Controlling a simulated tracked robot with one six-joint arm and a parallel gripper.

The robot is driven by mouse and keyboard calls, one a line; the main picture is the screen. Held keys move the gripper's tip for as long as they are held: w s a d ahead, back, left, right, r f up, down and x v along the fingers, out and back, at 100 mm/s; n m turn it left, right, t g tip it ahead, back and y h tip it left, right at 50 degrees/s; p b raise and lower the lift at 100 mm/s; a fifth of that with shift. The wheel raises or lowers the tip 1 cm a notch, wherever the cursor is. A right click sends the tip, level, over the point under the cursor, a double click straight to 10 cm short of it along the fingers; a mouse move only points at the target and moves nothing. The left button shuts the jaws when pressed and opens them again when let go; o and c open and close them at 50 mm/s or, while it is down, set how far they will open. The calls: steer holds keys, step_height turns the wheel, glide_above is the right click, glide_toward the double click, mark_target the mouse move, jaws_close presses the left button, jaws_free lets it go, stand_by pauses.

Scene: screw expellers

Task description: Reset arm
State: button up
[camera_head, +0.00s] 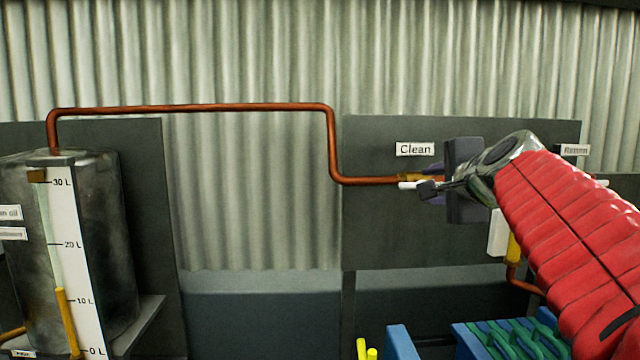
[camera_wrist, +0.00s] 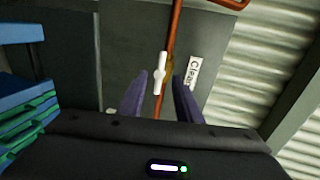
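My gripper (camera_wrist: 160,95) shows in the wrist view as two purple fingers standing apart, with a gap between them. A white valve handle (camera_wrist: 160,72) on a brass fitting lies just beyond the fingertips, and I see no finger touching it. In the head view my red-sleeved arm comes in from the right, and its end is at the white handle (camera_head: 410,185) below the "Clean" label (camera_head: 415,149). The wrist hides much of the fingers and part of the fitting there.
A copper pipe (camera_head: 200,107) runs from the tank (camera_head: 95,250) on the left to the valve. The tank has a litre scale (camera_head: 75,250). A dark panel (camera_head: 390,230) stands behind the valve. Blue and green racks (camera_head: 500,340) stand below my arm. A second label (camera_head: 575,149) is at right.

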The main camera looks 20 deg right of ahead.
steer(key=shift+s+a, duration=0.1)
steer(key=shift+s, duration=0.2)
steer(key=s+a+f+n+g+y, duration=0.1)
steer(key=s+a+f+n+g, duration=0.2)
steer(key=f, duration=0.4)
steer(key=s+a+f+n+g+y, duration=0.1)
steer(key=s+a+f+n, duration=0.2)
steer(key=f, duration=0.4)
steer(key=s+a+f+n+g+y, duration=0.1)
steer(key=a+f+n+g, duration=0.15)
steer(key=f+n, duration=0.35)
steer(key=s+a+f+n+g, duration=0.2)
steer(key=s+a+f+n, duration=0.6)
steer(key=s+a+f, duration=0.5)
steer(key=a+f, duration=0.1)
steer(key=a, duration=0.2)
steer(key=shift+s+f+n+y, duration=0.35)
steer(key=shift+n+y, duration=0.05)
